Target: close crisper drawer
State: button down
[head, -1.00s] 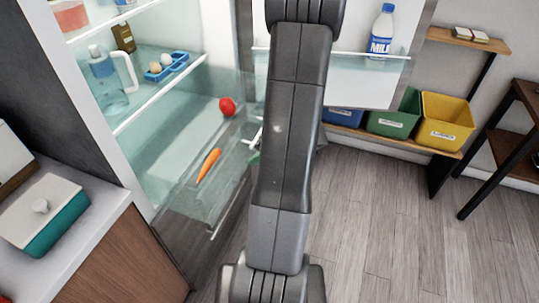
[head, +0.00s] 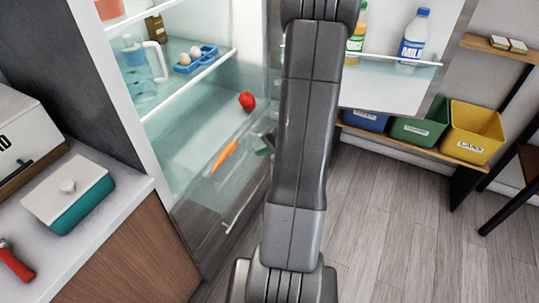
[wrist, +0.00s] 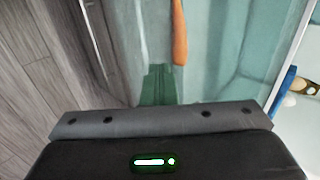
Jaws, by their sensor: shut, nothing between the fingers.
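The crisper drawer (head: 205,198) is a clear, teal-tinted box low in the fridge. It is pulled out, its front edge standing beyond the fridge body. An orange carrot (head: 224,155) lies in it and also shows at the top of the wrist view (wrist: 180,32). My gripper (wrist: 158,70) is shut and empty. Its fingers look green-tinted against the drawer and point toward it beside the carrot. I cannot tell whether they touch it. In the head view my arm hides most of the gripper and the right side of the drawer.
A red tomato (head: 247,101) sits on the glass shelf above the drawer. The open fridge door (head: 390,90) with a milk bottle (head: 413,38) stands at right. A counter with a teal butter dish (head: 72,200) is at left. Bare floor (head: 420,230) lies at right.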

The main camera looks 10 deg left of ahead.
jog(key=w+a, duration=0.3)
jog(key=a, duration=0.6)
jog(key=w+a+b, duration=0.1)
jog(key=w+a, duration=0.3)
jog(key=a, duration=0.6)
jog(key=w+a+b, duration=0.1)
jog(key=w+a, duration=0.2)
jog(key=a, duration=0.7)
jog(key=shift+w, duration=0.3)
jog(key=shift+a+r, duration=0.1)
jog(key=shift+r, duration=0.05)
jog(key=shift+b, duration=0.35)
